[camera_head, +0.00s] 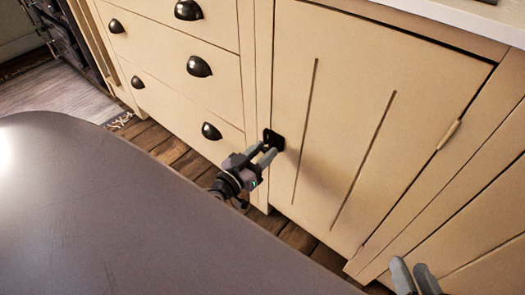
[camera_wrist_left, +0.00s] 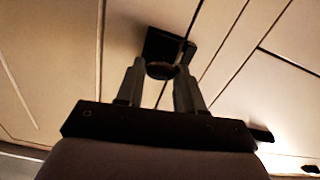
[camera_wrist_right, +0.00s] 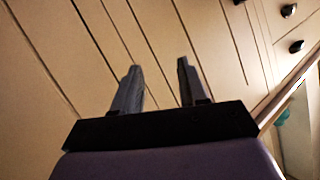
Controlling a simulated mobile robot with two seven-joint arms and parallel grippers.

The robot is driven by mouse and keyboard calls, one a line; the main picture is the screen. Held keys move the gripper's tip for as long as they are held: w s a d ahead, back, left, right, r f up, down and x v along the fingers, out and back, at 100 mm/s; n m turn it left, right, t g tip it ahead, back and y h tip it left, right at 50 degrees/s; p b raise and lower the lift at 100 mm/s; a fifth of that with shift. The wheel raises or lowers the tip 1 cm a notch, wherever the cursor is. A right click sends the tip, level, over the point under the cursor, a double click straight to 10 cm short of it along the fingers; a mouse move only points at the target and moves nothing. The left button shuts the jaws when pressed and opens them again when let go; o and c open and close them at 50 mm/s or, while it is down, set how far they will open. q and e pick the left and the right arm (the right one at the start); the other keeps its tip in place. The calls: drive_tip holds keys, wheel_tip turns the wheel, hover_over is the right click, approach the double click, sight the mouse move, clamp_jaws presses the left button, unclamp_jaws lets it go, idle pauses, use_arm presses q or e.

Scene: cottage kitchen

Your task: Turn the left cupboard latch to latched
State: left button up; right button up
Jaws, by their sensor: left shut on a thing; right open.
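The left cupboard latch (camera_head: 273,139) is a small black fitting on the left edge of the cream cupboard door (camera_head: 335,130). My left gripper (camera_head: 265,153) reaches it from the front, with its fingertips at the latch. In the left wrist view the latch's black plate (camera_wrist_left: 165,44) shows beyond the fingers, and its round knob (camera_wrist_left: 160,71) sits between the fingertips. The left gripper is shut on this knob. The latch's exact angle is hard to tell. My right gripper (camera_head: 413,268) is at the bottom right, open and empty; the right wrist view shows its fingers (camera_wrist_right: 157,68) apart.
Drawers with black cup handles (camera_head: 199,67) stand left of the door. A pale worktop (camera_head: 460,15) runs above. A hinge (camera_head: 448,134) is on the door's right side. Wooden floor (camera_head: 165,145) and a grey rug (camera_head: 65,95) lie to the left.

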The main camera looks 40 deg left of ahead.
use_arm(q)
drive_tip(key=shift+n, duration=0.8)
drive_tip(key=shift+a+n+p, duration=0.1)
drive_tip(key=shift+n+p, duration=0.25)
drive_tip(key=shift+n, duration=0.55)
drive_tip(key=n, duration=0.5)
drive_tip(key=shift+a+f, duration=0.1)
drive_tip(key=shift+f, duration=0.1)
drive_tip(key=shift+n+b, duration=0.4)
drive_tip(key=shift+n, duration=0.8)
drive_tip(key=n, duration=0.2)
drive_tip(key=shift+f+n+b, duration=0.1)
drive_tip(key=shift+n+b, duration=0.2)
drive_tip(key=shift+n, duration=0.9)
drive_tip(key=shift+n+b, duration=0.35)
drive_tip(key=shift+n, duration=0.25)
use_arm(e)
drive_tip(key=shift+a+f, duration=0.15)
drive_tip(key=shift+a, duration=0.3)
